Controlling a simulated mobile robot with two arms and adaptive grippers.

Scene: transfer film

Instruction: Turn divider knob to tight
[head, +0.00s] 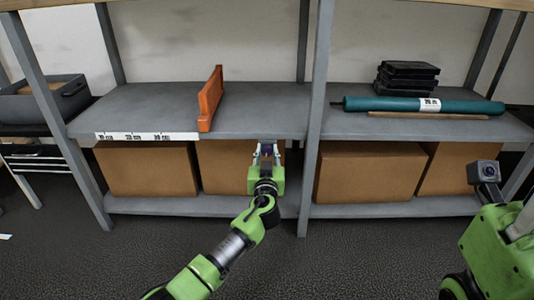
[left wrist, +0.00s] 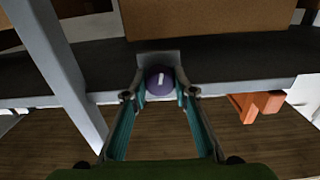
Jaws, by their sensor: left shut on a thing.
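The divider knob (left wrist: 160,80) is round and purple with a white mark, and sits in a grey mount under the shelf's front edge. My left gripper (left wrist: 160,91) has its two fingers around the knob, one on each side, shut on it. In the head view my left gripper (head: 266,150) is at the shelf's front edge and mostly hides the knob. The orange divider (head: 210,98) stands upright on the shelf (head: 155,110), left of my gripper; it also shows in the left wrist view (left wrist: 257,105). My right arm shows at the lower right, but its fingers do not.
Brown boxes (head: 148,170) stand on the lower shelf, close behind my left gripper. A grey upright post (head: 314,120) is just to its right. A teal roll (head: 415,104) and black cases (head: 406,77) lie on the right shelf. The floor in front is clear.

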